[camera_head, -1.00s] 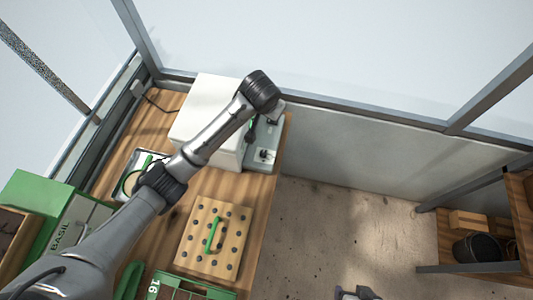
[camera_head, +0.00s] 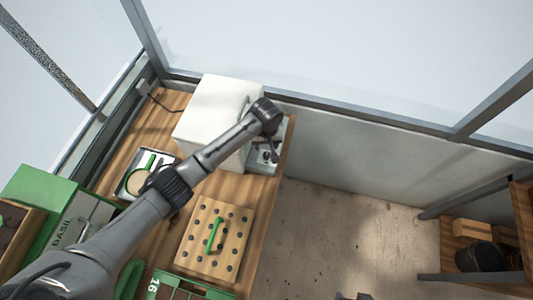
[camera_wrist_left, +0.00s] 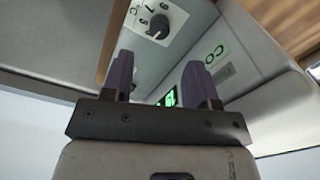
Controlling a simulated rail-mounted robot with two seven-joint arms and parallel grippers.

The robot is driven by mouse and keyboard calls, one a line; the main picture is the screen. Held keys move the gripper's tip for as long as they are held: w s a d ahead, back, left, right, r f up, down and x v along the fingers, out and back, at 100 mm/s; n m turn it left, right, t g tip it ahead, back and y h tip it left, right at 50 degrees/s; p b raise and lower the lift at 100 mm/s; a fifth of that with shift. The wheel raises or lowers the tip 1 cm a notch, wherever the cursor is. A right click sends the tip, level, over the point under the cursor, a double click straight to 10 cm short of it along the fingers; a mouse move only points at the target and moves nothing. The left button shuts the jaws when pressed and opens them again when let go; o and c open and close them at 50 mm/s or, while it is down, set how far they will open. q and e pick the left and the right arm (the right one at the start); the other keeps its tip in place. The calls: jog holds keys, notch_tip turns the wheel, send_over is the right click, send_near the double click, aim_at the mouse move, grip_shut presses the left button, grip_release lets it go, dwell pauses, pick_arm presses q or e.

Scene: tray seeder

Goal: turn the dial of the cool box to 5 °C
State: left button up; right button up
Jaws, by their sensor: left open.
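The white cool box (camera_head: 212,100) stands at the back of the wooden bench, with a grey control panel (camera_head: 262,158) at its right side. In the left wrist view, the dark round dial (camera_wrist_left: 158,25) sits on a pale face with printed numerals, beyond the fingers and tilted in the picture. It has a white mark; its exact setting is too small to read. A green lit display (camera_wrist_left: 170,98) shows partly between the fingers. My left gripper (camera_wrist_left: 160,78) is open and empty, apart from the dial; it also shows over the panel (camera_head: 272,150). Only a sliver of my right gripper (camera_head: 353,296) shows.
A wooden board with holes and a green handle (camera_head: 217,232) lies nearer on the bench. A metal tray (camera_head: 133,183) and a green BASIL box (camera_head: 48,205) are at left. A shelf with a black pot (camera_head: 480,256) stands right. Open floor lies between.

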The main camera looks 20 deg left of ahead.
aim_at(267, 154)
pick_arm(q)
notch_tip(267, 154, down, 8)
jog(key=shift+b, duration=0.35)
jog(key=shift+c, duration=0.2)
jog(key=c, duration=0.9)
